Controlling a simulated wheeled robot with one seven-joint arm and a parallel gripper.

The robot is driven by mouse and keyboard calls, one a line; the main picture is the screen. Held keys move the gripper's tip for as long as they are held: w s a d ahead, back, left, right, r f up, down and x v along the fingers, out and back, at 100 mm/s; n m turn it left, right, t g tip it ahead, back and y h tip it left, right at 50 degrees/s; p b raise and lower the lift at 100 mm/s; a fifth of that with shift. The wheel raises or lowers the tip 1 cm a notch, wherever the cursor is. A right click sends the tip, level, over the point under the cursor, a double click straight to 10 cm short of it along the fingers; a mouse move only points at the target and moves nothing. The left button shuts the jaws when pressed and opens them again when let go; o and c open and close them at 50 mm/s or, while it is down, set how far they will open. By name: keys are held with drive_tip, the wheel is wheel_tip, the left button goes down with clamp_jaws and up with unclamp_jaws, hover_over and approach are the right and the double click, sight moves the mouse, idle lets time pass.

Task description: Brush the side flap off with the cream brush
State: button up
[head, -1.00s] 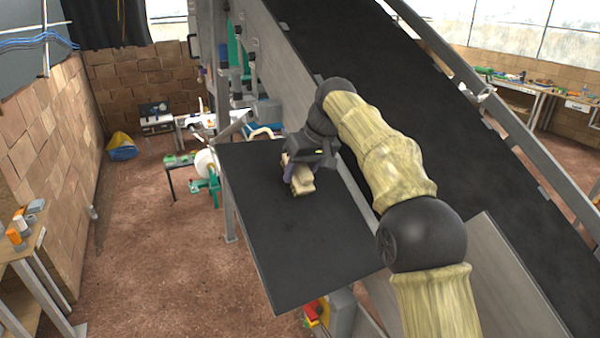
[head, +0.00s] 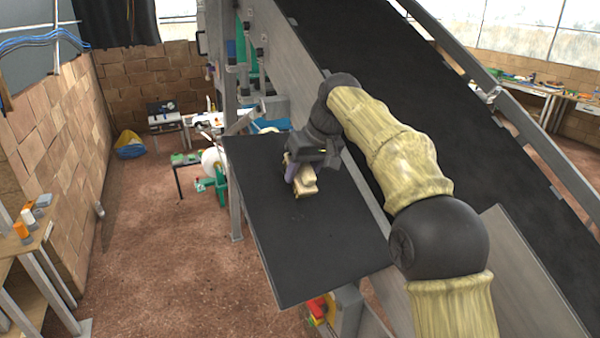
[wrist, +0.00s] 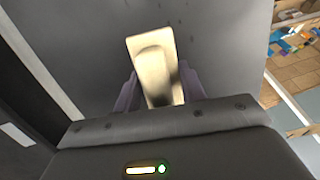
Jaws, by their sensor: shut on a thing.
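The side flap (head: 290,245) is a flat dark panel beside the sloping conveyor. My gripper (head: 298,166) is over the flap's far half, near its conveyor side. It is shut on the cream brush (head: 306,188), whose pale end sticks out toward the near side. In the wrist view the cream brush (wrist: 151,50) sits between the two purple fingers and points away over the grey flap (wrist: 85,50). A few small dark specks show on the flap near the top of that view. Whether the brush touches the flap, I cannot tell.
The black conveyor belt (head: 400,90) slopes behind my arm, with a metal side rail (head: 520,125). A wooden bench (head: 25,250) stands at the left. The brown floor (head: 180,260) left of the flap is mostly clear.

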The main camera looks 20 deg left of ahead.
sight(311, 191)
drive_tip(key=shift+s+d+f+b, duration=0.5)
drive_tip(key=shift+f+b, duration=0.1)
drive_tip(key=shift+b, duration=0.3)
drive_tip(key=shift+s+d+r, duration=0.1)
drive_tip(key=shift+d, duration=0.1)
drive_tip(key=shift+s+d+f+b, duration=0.2)
drive_tip(key=shift+f+b, duration=0.1)
drive_tip(key=shift+b, duration=0.35)
drive_tip(key=shift+s+d+f+b, duration=0.55)
drive_tip(key=shift+d+b, duration=0.15)
drive_tip(key=shift+b, duration=0.5)
drive_tip(key=shift+s+d, duration=0.25)
drive_tip(key=shift+b, duration=0.35)
